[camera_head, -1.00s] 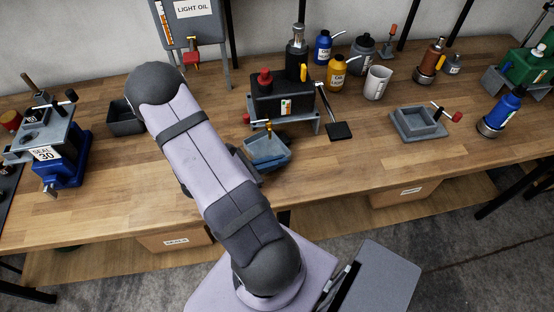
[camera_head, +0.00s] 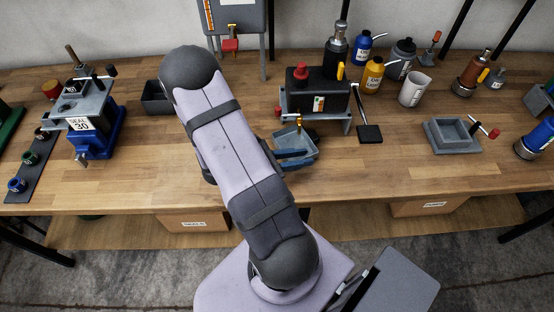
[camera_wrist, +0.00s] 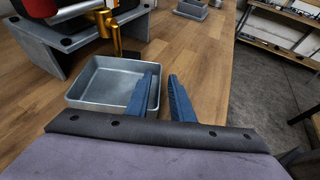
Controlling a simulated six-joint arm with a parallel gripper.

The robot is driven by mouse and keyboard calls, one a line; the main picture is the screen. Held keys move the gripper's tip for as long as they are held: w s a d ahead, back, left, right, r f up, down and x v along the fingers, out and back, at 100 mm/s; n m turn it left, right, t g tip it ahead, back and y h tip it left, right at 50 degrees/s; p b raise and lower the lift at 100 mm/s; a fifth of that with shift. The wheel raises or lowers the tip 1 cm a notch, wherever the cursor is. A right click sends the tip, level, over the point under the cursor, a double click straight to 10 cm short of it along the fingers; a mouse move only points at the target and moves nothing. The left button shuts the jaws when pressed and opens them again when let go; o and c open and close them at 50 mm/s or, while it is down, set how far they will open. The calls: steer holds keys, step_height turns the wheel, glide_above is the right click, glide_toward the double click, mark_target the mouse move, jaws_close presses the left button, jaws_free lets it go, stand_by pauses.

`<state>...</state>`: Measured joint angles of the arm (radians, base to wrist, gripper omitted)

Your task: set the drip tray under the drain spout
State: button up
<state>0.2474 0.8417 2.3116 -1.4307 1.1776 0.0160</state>
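The drip tray (camera_head: 309,140) is a shallow blue-grey open box, upright on the bench in front of the black machine. It also shows in the wrist view (camera_wrist: 90,100). The brass drain spout (camera_head: 298,122) hangs from the machine's front, its tip over the tray's rear part in the head view. In the wrist view the spout (camera_wrist: 111,30) ends near the tray's far rim. My gripper (camera_wrist: 162,82) has its two blue fingers apart at the tray's right wall, the left one overlapping the tray and the right one outside. I cannot tell whether either touches it.
The black machine (camera_head: 316,97) stands on a grey stand, with a black pedal (camera_head: 369,134) to its right. A grey square tray (camera_head: 452,136) sits further right and a dark bin (camera_head: 156,98) at left. A blue-based press (camera_head: 95,135) stands far left. The bench front is clear.

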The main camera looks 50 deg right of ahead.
steer(key=b+v, duration=0.1)
steer(key=v, duration=1)
steer(key=shift+b, duration=0.3)
steer(key=shift+s, duration=0.1)
steer(key=shift+s+a+m+y, duration=0.2)
steer(key=shift+a+m+y, duration=0.1)
steer(key=shift+y, duration=0.1)
steer(key=a+r+m+t+y, duration=0.1)
steer(key=a+m+t+y, duration=0.4)
steer(key=a+m+y, duration=0.6)
steer(key=w+a+m, duration=0.1)
steer(key=a, duration=0.6)
steer(key=shift+m+y, duration=0.4)
steer(key=shift+a, duration=0.1)
step_height(320, 180, down, 17)
steer(key=b, duration=1.7)
steer(key=shift+f, duration=0.25)
